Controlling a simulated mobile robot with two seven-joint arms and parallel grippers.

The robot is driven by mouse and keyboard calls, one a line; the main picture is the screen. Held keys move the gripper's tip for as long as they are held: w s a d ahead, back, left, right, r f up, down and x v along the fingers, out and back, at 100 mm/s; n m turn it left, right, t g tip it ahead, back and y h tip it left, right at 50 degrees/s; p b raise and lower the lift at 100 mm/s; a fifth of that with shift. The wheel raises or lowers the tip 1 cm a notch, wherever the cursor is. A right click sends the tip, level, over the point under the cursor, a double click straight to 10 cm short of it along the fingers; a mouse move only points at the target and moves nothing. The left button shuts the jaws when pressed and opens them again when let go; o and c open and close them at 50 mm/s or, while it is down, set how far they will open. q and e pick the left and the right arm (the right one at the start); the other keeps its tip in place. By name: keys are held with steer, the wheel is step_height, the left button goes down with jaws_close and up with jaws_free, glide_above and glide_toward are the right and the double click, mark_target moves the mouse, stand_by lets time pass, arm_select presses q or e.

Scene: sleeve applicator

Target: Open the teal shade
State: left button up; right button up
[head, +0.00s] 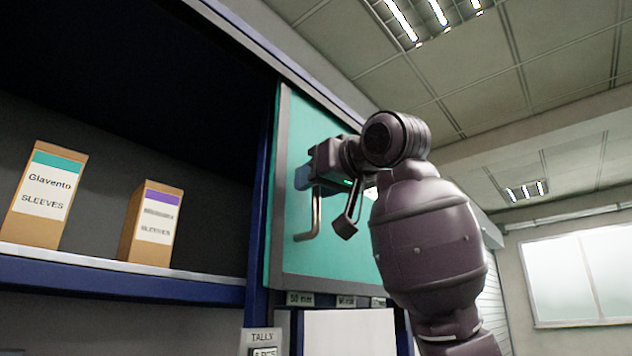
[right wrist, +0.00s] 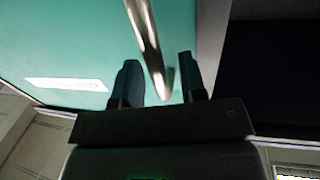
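The teal shade (head: 345,255) is a flat teal panel with a grey frame, standing right of a dark shelf opening. A bent metal handle (head: 314,218) sticks out from its left part. The shade fills the upper left of the right wrist view (right wrist: 70,50). My right gripper (head: 327,205) is at the handle, in front of the shade. In the right wrist view its two fingers (right wrist: 160,78) are apart, with the handle bar (right wrist: 148,45) running between them. Gaps show on both sides, so it is not clamped. My left gripper is not in view.
Two sleeve cartons, one teal-banded (head: 45,195) and one purple-banded (head: 152,225), stand on the shelf (head: 120,276) at left. A blue post borders the shade's left edge. Small labels and a white panel (head: 350,332) are below the shade. A window is far right.

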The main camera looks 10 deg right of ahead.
steer(key=b+v, duration=0.2)
steer(key=v, duration=0.8)
steer(key=shift+s, duration=0.35)
steer(key=shift+d, duration=0.15)
